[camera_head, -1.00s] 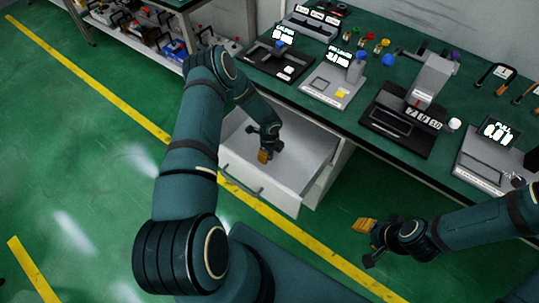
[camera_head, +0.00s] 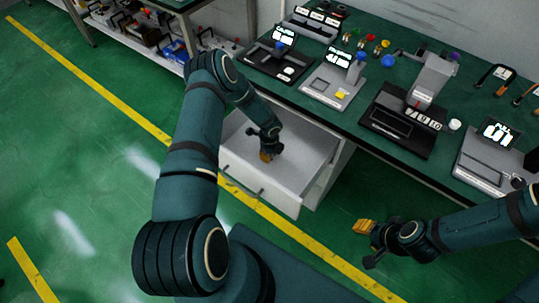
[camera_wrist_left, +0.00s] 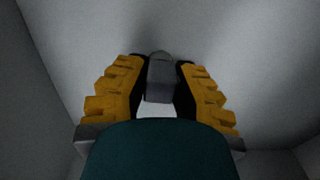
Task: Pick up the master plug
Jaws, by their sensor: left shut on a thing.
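My left gripper (camera_head: 266,156) reaches down into the open white drawer (camera_head: 238,174) under the bench. In the left wrist view its yellow-padded fingers (camera_wrist_left: 160,66) are shut on a small grey block-shaped plug (camera_wrist_left: 160,85), which sits between them over the pale drawer floor. I take this to be the master plug; no label on it is readable. In the head view the plug is hidden by the gripper. My right gripper (camera_head: 366,228) hangs over the green floor, away from the drawer; I cannot tell its opening.
The drawer's walls stand around my left gripper. Above it, the green bench top (camera_head: 360,88) carries a grey device with a yellow button (camera_head: 341,95), a black device (camera_head: 398,127) and a lit display (camera_head: 499,131). A shelf with tools stands at the upper left.

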